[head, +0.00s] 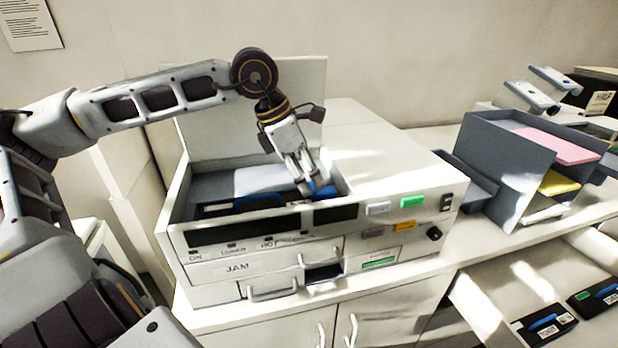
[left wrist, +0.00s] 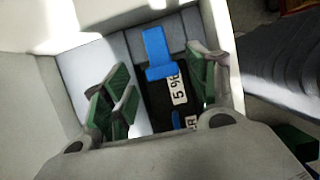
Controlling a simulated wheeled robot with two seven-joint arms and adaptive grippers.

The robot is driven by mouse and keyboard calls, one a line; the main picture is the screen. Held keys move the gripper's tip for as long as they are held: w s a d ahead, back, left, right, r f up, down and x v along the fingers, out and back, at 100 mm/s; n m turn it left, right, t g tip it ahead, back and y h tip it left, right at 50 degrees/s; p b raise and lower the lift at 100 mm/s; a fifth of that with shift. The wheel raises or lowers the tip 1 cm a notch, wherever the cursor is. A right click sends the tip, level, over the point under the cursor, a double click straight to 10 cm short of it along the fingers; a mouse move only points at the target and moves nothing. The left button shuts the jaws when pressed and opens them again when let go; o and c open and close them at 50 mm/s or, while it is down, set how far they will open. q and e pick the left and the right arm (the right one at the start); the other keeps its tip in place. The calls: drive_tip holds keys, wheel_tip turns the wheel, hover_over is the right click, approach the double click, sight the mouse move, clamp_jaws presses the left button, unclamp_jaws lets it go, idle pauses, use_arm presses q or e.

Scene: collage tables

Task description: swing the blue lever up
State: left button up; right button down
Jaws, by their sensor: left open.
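The blue lever (head: 323,192) sits inside the open top of the white printer (head: 385,165), near the front right of the bay. My left gripper (head: 308,187) reaches down into the bay from above, with its fingertips right at the lever. In the left wrist view the blue lever (left wrist: 157,52) stands between the spread green-padded fingers of my left gripper (left wrist: 162,80), which is open. Whether a finger touches the lever I cannot tell. A dark cartridge with a white "5 %" label (left wrist: 179,89) lies beside the lever. My right gripper is not in view.
The raised lid (head: 255,95) stands behind the bay. Another blue part (head: 258,202) lies in the bay to the left. A grey tray rack (head: 505,160) stands to the right. An open drawer (head: 535,290) with toner cartridges is at the lower right.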

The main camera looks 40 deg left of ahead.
use_arm(q)
drive_tip(key=shift+x, duration=0.9)
drive_tip(key=c, duration=1)
